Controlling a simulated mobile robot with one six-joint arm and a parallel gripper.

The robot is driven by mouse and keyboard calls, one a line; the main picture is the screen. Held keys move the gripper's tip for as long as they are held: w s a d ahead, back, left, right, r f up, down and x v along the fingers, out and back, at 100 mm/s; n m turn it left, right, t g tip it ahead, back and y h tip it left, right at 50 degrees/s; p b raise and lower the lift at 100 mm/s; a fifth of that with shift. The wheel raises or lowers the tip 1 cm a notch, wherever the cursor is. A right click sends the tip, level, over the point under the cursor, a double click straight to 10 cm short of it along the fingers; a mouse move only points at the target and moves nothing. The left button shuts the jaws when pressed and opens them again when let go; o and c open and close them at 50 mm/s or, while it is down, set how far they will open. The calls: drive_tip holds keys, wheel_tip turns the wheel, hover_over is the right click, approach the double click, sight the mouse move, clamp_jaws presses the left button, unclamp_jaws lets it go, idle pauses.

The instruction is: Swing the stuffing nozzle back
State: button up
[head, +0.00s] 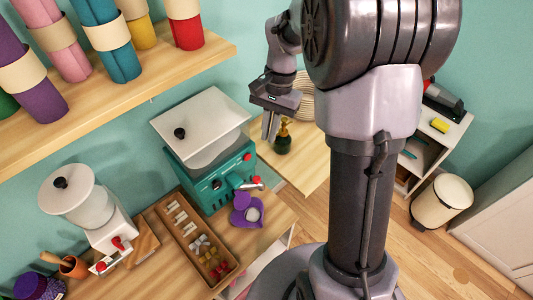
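A teal stuffing machine (209,183) with a white lidded hopper (203,125) stands on the wooden counter. A grey nozzle (246,187) with a red tip sticks out from its front towards the right, above a purple piece (240,210). My gripper (270,137) points down to the right of and beyond this machine, apart from the nozzle. Its fingers look close together, but the gap between them is too small to judge. A second, white machine (108,232) with a round hopper and a red knob stands at the left.
A dark green bottle (283,143) stands close beside my gripper on a wooden surface (304,166). A wooden tray (168,231) of small parts lies between the machines. A shelf (120,92) with fabric rolls hangs above. A bin (442,203) stands on the floor at right.

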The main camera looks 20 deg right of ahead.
drive_tip(key=s+a+f+n+t+h+b, duration=0.1)
drive_tip(key=s+a+f+n+b, duration=0.1)
drive_tip(key=s, duration=0.1)
drive_tip(key=s+a+f+n+t+h+b, duration=0.1)
drive_tip(key=s+a+n+t+b, duration=0.1)
drive_tip(key=s+n+b, duration=0.1)
drive_tip(key=s+a+f+n+t+h+b, duration=0.1)
drive_tip(key=s+a+f+n+b, duration=0.1)
drive_tip(key=s, duration=0.3)
drive_tip(key=shift+a+f+n+b, duration=0.2)
drive_tip(key=shift+f+n+b, duration=0.15)
drive_tip(key=shift+b, duration=0.2)
clamp_jaws()
drive_tip(key=b, duration=0.5)
hover_over(249, 185)
drive_tip(key=s+d, duration=0.2)
drive_tip(key=s, duration=0.1)
wheel_tip(249, 185, down, 10)
drive_tip(key=shift+s+t, duration=0.2)
drive_tip(key=shift+t, duration=0.1)
